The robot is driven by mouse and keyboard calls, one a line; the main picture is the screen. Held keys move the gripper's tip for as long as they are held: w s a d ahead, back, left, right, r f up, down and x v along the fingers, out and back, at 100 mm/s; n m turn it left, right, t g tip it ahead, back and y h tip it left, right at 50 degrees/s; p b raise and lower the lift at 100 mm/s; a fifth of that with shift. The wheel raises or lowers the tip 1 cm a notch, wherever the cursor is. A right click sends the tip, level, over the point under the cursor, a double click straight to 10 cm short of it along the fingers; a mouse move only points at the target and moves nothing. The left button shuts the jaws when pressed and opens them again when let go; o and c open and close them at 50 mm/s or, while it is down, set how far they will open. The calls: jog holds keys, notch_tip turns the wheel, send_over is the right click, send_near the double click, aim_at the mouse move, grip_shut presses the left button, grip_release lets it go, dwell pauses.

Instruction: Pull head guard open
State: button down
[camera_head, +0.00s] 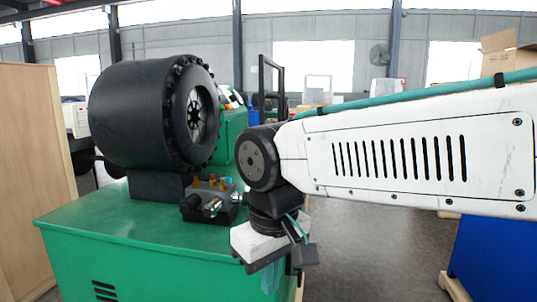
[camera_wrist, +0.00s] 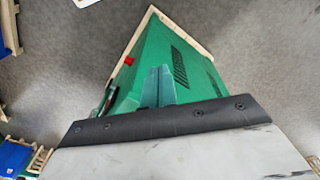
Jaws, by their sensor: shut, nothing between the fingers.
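The black round crimper head (camera_head: 135,112) stands on a green machine cabinet (camera_head: 110,235) at the left of the head view. Its front ring faces right, with a die opening in the middle. I cannot pick out a separate head guard with certainty. A black upright frame (camera_head: 262,75) shows behind my arm, right of the head. My gripper (camera_head: 271,278) hangs low beside the cabinet's right edge, apart from the head. In the wrist view my teal fingers (camera_wrist: 158,72) are together and empty, above a green cabinet (camera_wrist: 195,72).
Brass fittings and a valve block (camera_head: 212,200) sit on the cabinet top, near my wrist. A wooden panel (camera_head: 30,170) stands at far left. A blue box (camera_head: 495,260) on a pallet is at lower right. Grey floor (camera_head: 370,255) between is clear.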

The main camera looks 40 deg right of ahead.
jog(key=w+d+r+m+g+h, duration=0.15)
jog(key=w+r+m, duration=0.35)
jog(key=w, duration=0.5)
jog(key=w+d+r+m+h, duration=0.2)
jog(key=w+d+r+h, duration=0.1)
jog(key=w+r, duration=0.6)
jog(key=w+d+r+m+g+h, duration=0.1)
jog(key=w+d+r+m+h, duration=0.25)
jog(key=w, duration=0.65)
jog(key=s+d+f+y, duration=0.1)
jog(key=s+d+f, duration=0.3)
jog(key=d+f, duration=0.2)
jog(key=shift+d+m, duration=0.35)
jog(key=shift+d, duration=0.4)
jog(key=shift+s, duration=0.15)
